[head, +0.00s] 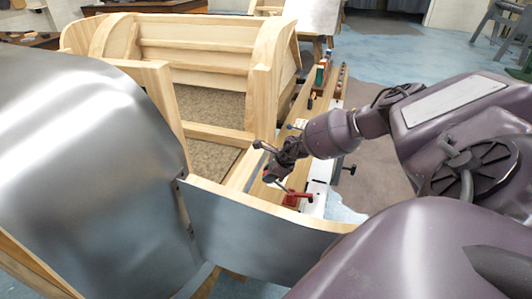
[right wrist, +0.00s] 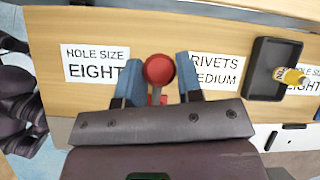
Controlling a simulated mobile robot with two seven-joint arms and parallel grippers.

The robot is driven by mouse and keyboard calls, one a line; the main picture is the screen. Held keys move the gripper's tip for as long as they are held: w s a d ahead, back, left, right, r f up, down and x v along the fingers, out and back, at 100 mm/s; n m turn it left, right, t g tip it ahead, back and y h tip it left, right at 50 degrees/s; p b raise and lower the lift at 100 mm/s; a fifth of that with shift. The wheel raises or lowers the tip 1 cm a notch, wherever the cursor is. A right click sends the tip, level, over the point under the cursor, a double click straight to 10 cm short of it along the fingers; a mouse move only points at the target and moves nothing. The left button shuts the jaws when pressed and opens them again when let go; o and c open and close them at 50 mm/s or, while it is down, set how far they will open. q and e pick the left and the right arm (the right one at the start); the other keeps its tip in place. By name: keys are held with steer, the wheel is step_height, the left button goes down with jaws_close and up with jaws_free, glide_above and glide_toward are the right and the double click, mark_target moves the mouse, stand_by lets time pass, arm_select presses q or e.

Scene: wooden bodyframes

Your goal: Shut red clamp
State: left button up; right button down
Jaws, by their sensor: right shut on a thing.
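My right gripper (head: 268,165) is above and just left of the clamp body in the head view. The clamp's lower part is mostly hidden there behind the gripper. My left gripper is in neither view.
The wooden bodyframe (head: 205,131) stands behind, with a large metal panel (head: 80,150) at left. White labels (right wrist: 97,63) and a black tray (right wrist: 271,68) with a yellow-capped item lie on the wooden surface.

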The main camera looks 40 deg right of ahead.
steer(key=shift+s+d+r+t, duration=0.2)
steer(key=shift+s+r+t, duration=0.1)
steer(key=shift+t, duration=0.2)
steer(key=shift+r, duration=0.15)
steer(key=shift+s+d+r, duration=0.2)
steer(key=shift+s+r, duration=0.1)
steer(key=shift+s, duration=0.1)
steer(key=c, duration=0.8)
jaws_free()
steer(key=shift+s, duration=0.1)
steer(key=v, duration=1)
steer(key=shift+s+d+r, duration=0.15)
steer(key=shift+d+r, duration=0.1)
steer(key=shift+d, duration=0.05)
